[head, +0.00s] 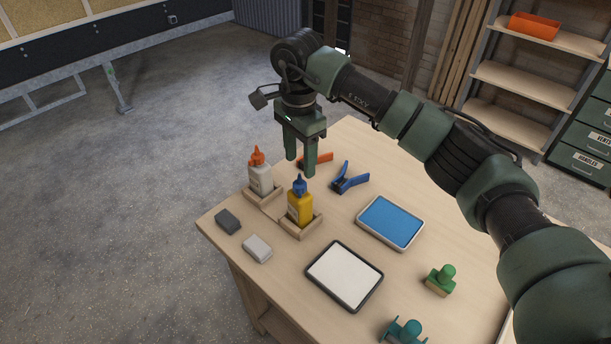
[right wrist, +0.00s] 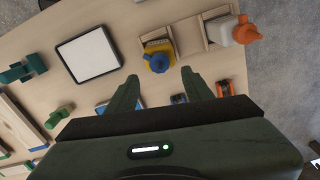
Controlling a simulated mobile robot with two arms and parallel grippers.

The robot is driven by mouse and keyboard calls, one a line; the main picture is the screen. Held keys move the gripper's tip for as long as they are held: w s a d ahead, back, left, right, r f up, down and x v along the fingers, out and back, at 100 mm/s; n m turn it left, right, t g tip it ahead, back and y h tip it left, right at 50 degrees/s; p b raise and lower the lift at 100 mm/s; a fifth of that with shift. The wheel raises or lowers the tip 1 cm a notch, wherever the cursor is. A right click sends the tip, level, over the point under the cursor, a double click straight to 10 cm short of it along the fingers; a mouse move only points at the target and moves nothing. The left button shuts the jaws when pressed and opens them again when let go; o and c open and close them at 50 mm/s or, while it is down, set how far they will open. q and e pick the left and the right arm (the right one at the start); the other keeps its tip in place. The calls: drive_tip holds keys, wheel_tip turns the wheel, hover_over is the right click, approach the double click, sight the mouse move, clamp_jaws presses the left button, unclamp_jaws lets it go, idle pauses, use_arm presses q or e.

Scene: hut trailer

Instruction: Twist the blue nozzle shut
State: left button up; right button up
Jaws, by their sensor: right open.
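The yellow glue bottle (head: 300,209) stands upright in a wooden holder on the table. Its blue nozzle (head: 299,184) points up; in the right wrist view the nozzle (right wrist: 158,62) is seen from above. My right gripper (head: 301,168) points down, just behind and above the blue nozzle, apart from it. In the right wrist view its two fingers (right wrist: 160,82) are spread with nothing between them, and the nozzle lies just beyond the tips. My left gripper is not in view.
A white bottle with an orange nozzle (head: 259,173) stands beside it. Orange clamp (head: 316,160) and blue clamp (head: 349,178) lie behind. Dark block (head: 228,221), light block (head: 257,248), white tray (head: 345,275), blue tray (head: 390,221) and green stamp (head: 441,280) lie around on the table (head: 400,170).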

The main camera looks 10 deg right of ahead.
sight(300, 183)
wheel_tip(300, 183, down, 5)
drive_tip(key=shift+f+p, duration=0.1)
drive_tip(key=shift+p, duration=0.9)
drive_tip(key=shift+f, duration=0.65)
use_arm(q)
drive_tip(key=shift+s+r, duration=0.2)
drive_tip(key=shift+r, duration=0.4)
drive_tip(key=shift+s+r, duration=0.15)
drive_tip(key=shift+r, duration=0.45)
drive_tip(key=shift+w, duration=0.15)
use_arm(e)
clamp_jaws()
